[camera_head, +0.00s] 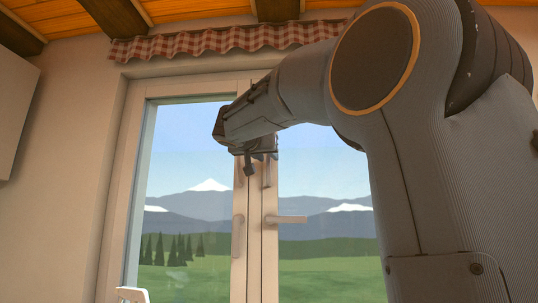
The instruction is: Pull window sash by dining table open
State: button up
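A window with a light wooden frame fills the middle of the view, with a left sash (136,190) and a right sash (269,255) meeting at a central post. A lever handle (287,219) on the right sash points sideways to the right. Upright pulls show along the meeting edges, one on the left sash (238,236) and another higher up, partly behind my gripper. Both sashes look closed. My gripper (255,163) is in front of the upper meeting edges, above the lever handle. Its fingers are small and dark here; whether they touch a pull is unclear. My arm hides much of the right sash.
A red checkered valance (200,42) hangs above the window under a wooden ceiling with dark beams. A pale cabinet-like block (14,100) is on the left wall. A white object (132,295) shows at the bottom left edge. The dining table is not visible.

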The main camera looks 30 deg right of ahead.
jog(key=shift+x, duration=1.05)
grip_shut()
jog(key=shift+s, duration=0.1)
